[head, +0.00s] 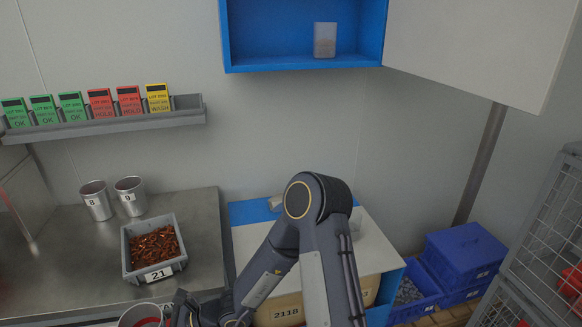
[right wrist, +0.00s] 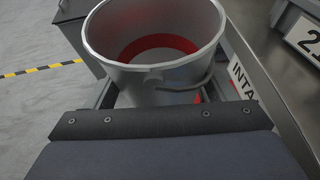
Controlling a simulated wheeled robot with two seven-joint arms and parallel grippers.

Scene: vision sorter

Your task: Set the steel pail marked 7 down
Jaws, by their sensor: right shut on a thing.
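A steel pail (right wrist: 150,75) with a dark wire handle fills the top middle of the right wrist view. It stands roughly upright, with a red ring visible inside. Its number is not visible. In the head view its rim (head: 140,309) shows at the bottom edge, in front of the steel bench. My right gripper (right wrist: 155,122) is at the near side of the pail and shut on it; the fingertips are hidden. My left gripper is in neither view.
A grey bin marked 21 (head: 152,274) with brown pieces sits on the steel bench (head: 203,240). Pails 8 (head: 97,203) and 9 (head: 131,199) stand behind it. A sign reading INTA (right wrist: 238,76) is on the bench front, beside the pail.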

